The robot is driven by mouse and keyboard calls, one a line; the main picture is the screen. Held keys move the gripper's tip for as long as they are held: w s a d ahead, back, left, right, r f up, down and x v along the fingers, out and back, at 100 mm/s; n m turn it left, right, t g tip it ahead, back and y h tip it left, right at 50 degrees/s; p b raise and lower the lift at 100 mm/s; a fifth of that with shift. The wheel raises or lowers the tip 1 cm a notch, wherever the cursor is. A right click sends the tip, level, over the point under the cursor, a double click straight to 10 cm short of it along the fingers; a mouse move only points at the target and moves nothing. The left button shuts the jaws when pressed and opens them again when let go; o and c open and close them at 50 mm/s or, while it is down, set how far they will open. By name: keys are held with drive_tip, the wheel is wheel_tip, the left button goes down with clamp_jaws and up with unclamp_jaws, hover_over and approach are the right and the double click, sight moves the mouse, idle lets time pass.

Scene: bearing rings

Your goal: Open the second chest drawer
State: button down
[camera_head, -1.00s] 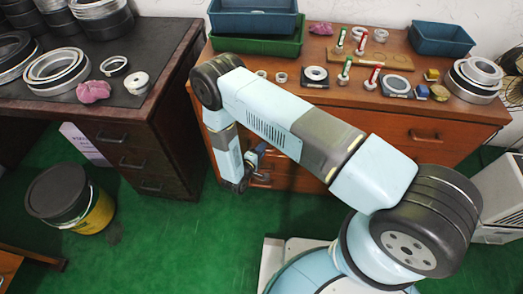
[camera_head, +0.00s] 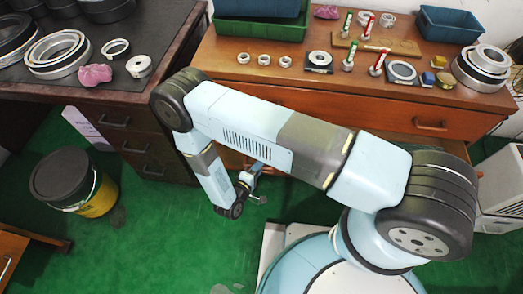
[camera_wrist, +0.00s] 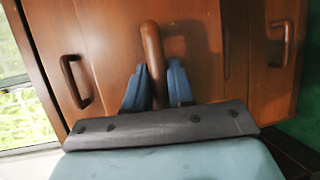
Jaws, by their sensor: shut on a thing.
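The wooden chest (camera_head: 345,95) stands at the back, with a brown handle (camera_head: 430,124) on its top drawer. My gripper (camera_head: 254,172) is low in front of the chest, below my arm. In the wrist view my gripper's blue fingers (camera_wrist: 157,88) sit on both sides of a brown curved handle (camera_wrist: 151,40) and are shut on it. This handle is on the middle drawer front (camera_wrist: 200,45). Other handles show on the left (camera_wrist: 72,80) and right (camera_wrist: 280,42). In the head view my arm hides most of the lower drawers, but the second drawer appears pulled out.
Rings, red and green pegs and bins (camera_head: 262,25) stand on the chest top. A dark desk (camera_head: 120,75) with drawers is at the left. A black and yellow bucket (camera_head: 85,195) stands on the green floor. A white box (camera_head: 500,190) is at the right.

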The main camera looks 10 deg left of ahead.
drive_tip(key=s, duration=0.7)
drive_tip(key=shift+s+f, duration=0.15)
drive_tip(key=shift+s, duration=0.2)
drive_tip(key=c, duration=1.1)
unclamp_jaws()
drive_tip(key=shift+o, duration=0.2)
drive_tip(key=shift+w, duration=0.1)
drive_tip(key=v, duration=1.4)
drive_tip(key=shift+w, duration=0.15)
